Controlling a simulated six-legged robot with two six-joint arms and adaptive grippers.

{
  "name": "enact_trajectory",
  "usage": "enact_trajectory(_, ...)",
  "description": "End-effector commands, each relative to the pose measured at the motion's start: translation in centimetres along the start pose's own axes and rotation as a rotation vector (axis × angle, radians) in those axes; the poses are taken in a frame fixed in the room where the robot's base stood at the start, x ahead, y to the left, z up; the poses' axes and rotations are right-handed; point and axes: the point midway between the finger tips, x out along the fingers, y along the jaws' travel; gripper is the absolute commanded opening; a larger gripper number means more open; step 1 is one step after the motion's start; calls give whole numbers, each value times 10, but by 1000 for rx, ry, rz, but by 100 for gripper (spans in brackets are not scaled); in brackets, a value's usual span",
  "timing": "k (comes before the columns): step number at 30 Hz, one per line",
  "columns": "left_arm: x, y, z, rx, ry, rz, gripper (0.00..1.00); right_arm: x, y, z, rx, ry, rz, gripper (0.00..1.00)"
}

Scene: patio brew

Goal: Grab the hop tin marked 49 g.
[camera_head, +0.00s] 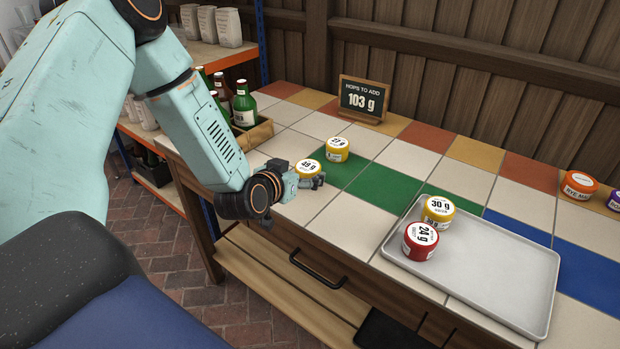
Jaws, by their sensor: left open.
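The hop tin that appears to be marked 49 g (308,168), yellow with a white lid, stands on the tiled counter near its front left part. My left gripper (312,181) is open at this tin, with a finger showing low at its right side. The tin hides part of the gripper, so I cannot tell whether the fingers touch it. A second yellow tin (337,150), its mark hard to read, stands just behind and to the right. My right gripper is not in view.
A grey tray (490,275) at the right holds a yellow 30 g tin (438,211) and a red 24 g tin (420,242). A sign reading 103 g (362,99) stands at the back. Green bottles (244,105) stand in a wooden crate at the left. An orange-lidded jar (579,186) is far right.

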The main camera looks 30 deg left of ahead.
Motion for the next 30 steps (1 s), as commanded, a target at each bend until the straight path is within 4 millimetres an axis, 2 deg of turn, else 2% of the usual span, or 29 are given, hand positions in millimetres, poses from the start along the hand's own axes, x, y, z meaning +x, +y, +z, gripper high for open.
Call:
enact_trajectory(1, 8, 3, 3, 5, 0, 2, 85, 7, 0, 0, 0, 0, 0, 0)
enact_trajectory(6, 26, 4, 2, 4, 0, 3, 85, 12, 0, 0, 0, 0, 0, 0)
enact_trajectory(15, 28, 6, 0, 1, -1, 4, 84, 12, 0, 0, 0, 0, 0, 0)
enact_trajectory(30, 28, 6, 0, 2, -1, 4, 42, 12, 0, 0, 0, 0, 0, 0)
